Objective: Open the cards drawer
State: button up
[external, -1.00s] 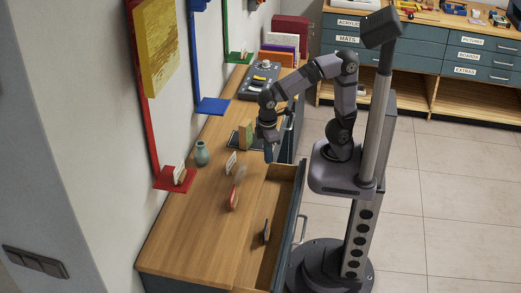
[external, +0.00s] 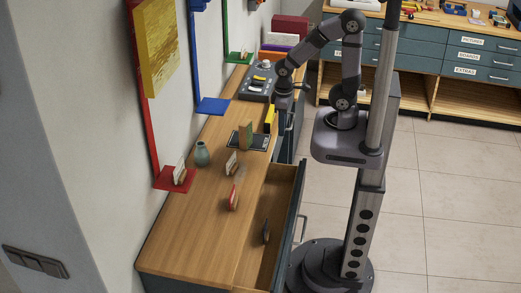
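A wooden-topped desk (external: 185,235) runs along the wall, with dark drawers in its right side. No cards label is readable from here. The near drawer (external: 297,215) is pulled out and shows its wooden inside, with a small dark object (external: 266,230) in it. Another drawer handle (external: 290,121) shows farther along the desk front. My gripper (external: 284,108) is low at the desk's front edge, close to that handle. I cannot tell whether it touches it. Its fingers are too small and partly hidden to judge.
On the desk are a teal vase (external: 202,154), small upright cards (external: 232,163), a red-and-white item (external: 234,195), a green-brown block (external: 246,134), a yellow item (external: 269,118) and a grey console (external: 259,83). A labelled cabinet (external: 430,45) stands behind. The floor on the right is clear.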

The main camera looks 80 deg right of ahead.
jog(key=a, duration=0.1)
jog(key=n+t+b, duration=0.2)
jog(key=n+b, duration=0.6)
jog(key=n, duration=1)
send_over(304, 230)
jog(key=s, duration=0.2)
notch_tip(304, 230, down, 13)
jog(key=shift+w+f+b, duration=0.1)
jog(key=shift+w+f, duration=0.15)
jog(key=shift+f, duration=0.95)
jog(key=shift+w+f+b, duration=0.1)
jog(key=shift+w+f, duration=0.2)
jog(key=shift+f, duration=0.95)
jog(key=shift+w+f+b, duration=0.1)
jog(key=shift+w+f, duration=0.15)
jog(key=shift+f, duration=0.95)
jog(key=shift+c, duration=0.7)
grip_shut()
